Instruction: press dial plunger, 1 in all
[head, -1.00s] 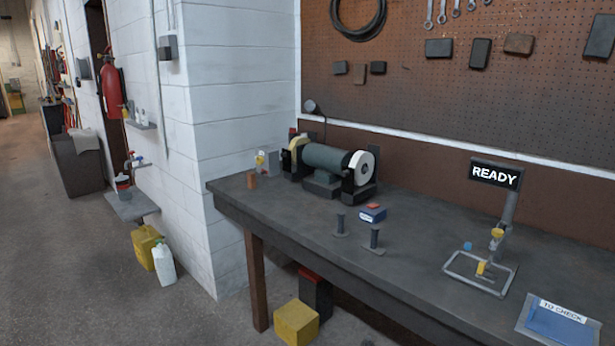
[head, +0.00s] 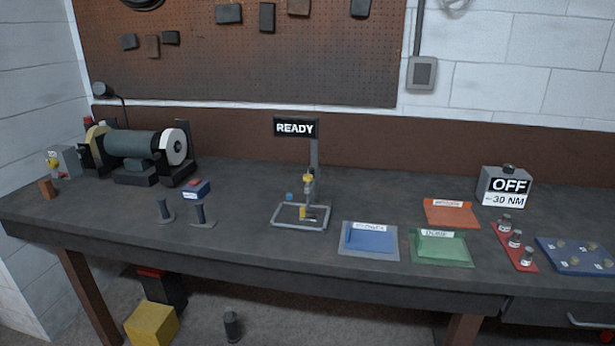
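A small grey stand (head: 316,160) on the bench carries a black sign (head: 296,127) reading READY. Yellow parts sit on it: one partway down the post (head: 308,178) and one low over the frame (head: 306,212). Its base is an open grey metal frame (head: 276,222) lying flat. A small blue round piece (head: 289,197) is at the frame's back left. The dial plunger is too small to single out for certain on this stand. My gripper is not in view.
A bench grinder (head: 137,145) stands at the back left. Blue (head: 369,238), green (head: 438,247) and orange (head: 450,213) trays and an OFF box (head: 506,187) are right.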

